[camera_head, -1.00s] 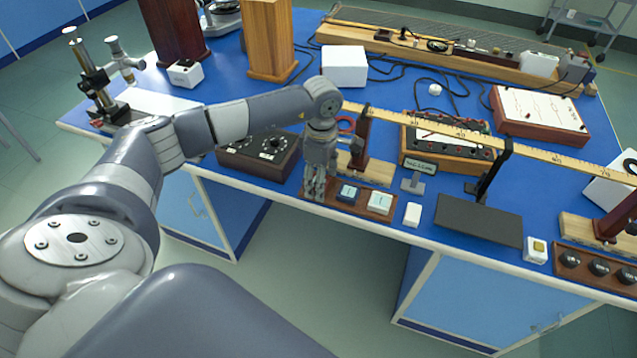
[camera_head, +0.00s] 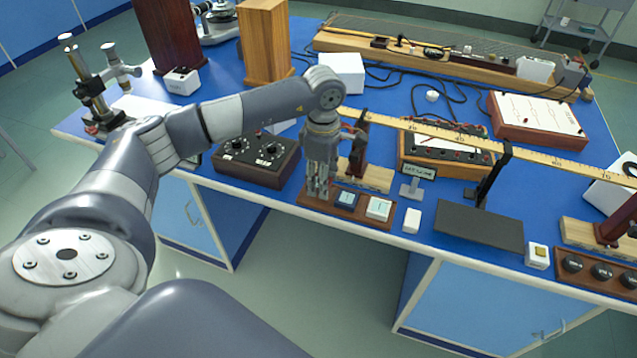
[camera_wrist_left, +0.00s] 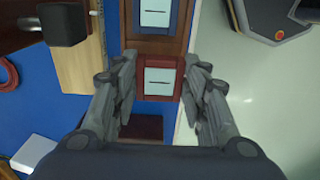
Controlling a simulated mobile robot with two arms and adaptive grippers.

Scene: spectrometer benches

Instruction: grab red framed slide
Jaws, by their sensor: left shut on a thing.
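My left gripper (camera_head: 318,190) points down over the left end of a wooden slide tray (camera_head: 335,212). In the left wrist view, its fingers (camera_wrist_left: 160,85) are shut on the red framed slide (camera_wrist_left: 158,80), which has a pale centre with a dark line. The fingers hide this slide in the head view. A blue framed slide (camera_head: 346,199) sits in the tray beside it and also shows in the wrist view (camera_wrist_left: 156,14). A pale framed slide (camera_head: 378,209) is at the tray's right end. How far the red slide is above the tray is unclear. My right gripper is out of view.
A dark dial box (camera_head: 257,160) stands left of the gripper. A wooden stand (camera_head: 372,177) and the long ruler (camera_head: 430,127) are close behind and right. A small white block (camera_head: 412,220) and a black plate (camera_head: 478,226) lie right of the tray, near the front edge.

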